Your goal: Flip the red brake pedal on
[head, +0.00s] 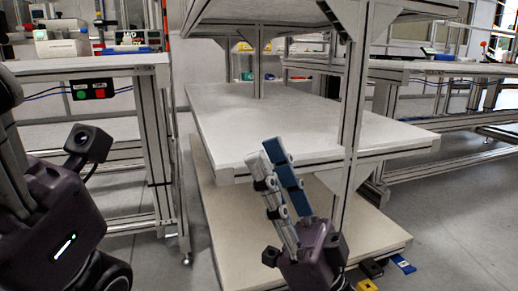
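I do not see a red pedal in the head view. Low at the right, on the floor beside the shelf foot, are a small yellow-and-black item (371,268) and a flat blue item (403,263). Part of another yellow item (367,286) shows at the bottom edge. My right gripper (265,152) points up and away in front of the shelf, its two long fingers close together. Nothing shows between them, but the angle hides whether they touch. My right wrist hides some of the floor. My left wrist shows at the left edge; its fingers are out of view.
A white shelf rack with a bare middle board (250,125) and a lower board (225,235) fills the centre. A workbench (85,62) at the left carries a box with red and green buttons (93,88). Floor at the right (460,215) is clear.

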